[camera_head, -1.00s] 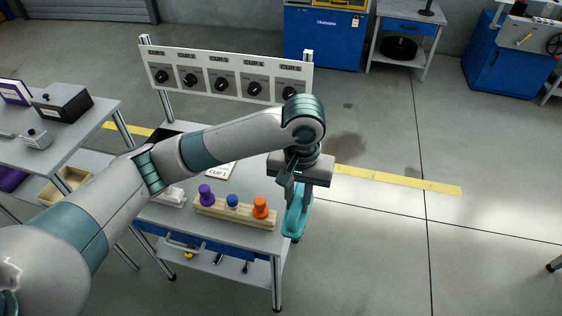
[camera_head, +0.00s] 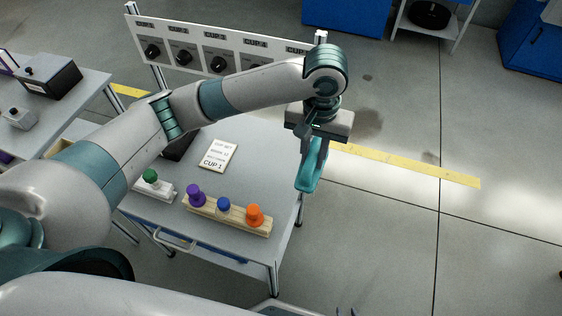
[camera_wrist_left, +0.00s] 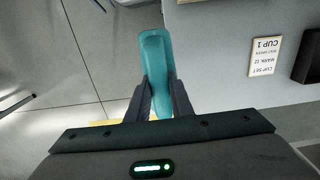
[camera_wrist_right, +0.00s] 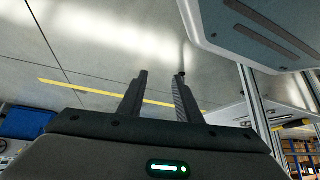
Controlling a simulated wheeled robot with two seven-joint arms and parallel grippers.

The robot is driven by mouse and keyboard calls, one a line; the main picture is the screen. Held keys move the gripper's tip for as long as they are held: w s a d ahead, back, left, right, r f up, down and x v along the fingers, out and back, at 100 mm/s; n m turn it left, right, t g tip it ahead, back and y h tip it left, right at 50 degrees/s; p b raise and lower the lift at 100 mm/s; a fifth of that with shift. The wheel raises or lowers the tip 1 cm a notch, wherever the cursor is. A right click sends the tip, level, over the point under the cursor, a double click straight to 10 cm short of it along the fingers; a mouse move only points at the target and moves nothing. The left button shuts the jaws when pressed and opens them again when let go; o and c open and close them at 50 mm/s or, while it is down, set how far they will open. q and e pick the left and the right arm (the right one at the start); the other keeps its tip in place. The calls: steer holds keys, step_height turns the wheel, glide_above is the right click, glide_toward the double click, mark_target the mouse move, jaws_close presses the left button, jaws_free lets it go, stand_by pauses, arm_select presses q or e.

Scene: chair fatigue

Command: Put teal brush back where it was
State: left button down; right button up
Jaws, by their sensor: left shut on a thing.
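The teal brush (camera_head: 312,165) hangs below my left gripper (camera_head: 310,140), just past the right edge of the workbench and above the floor. In the left wrist view my left gripper (camera_wrist_left: 160,95) is shut on the brush (camera_wrist_left: 154,55), with one finger on each side of it. My right gripper (camera_wrist_right: 158,75) shows in the right wrist view with its fingers apart and nothing between them. It is low, with the underside of a table (camera_wrist_right: 265,40) to its upper right.
The workbench (camera_head: 245,185) carries a wooden block (camera_head: 228,215) with purple, blue and orange pegs, a green knob piece (camera_head: 150,180) and a "CUP 1" card (camera_head: 218,155). A panel of dials (camera_head: 215,48) stands at its back. Open floor (camera_head: 390,240) lies to the right.

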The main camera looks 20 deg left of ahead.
arm_select(q)
steer(key=shift+s, duration=0.1)
arm_select(e)
steer(key=shift+s, duration=0.15)
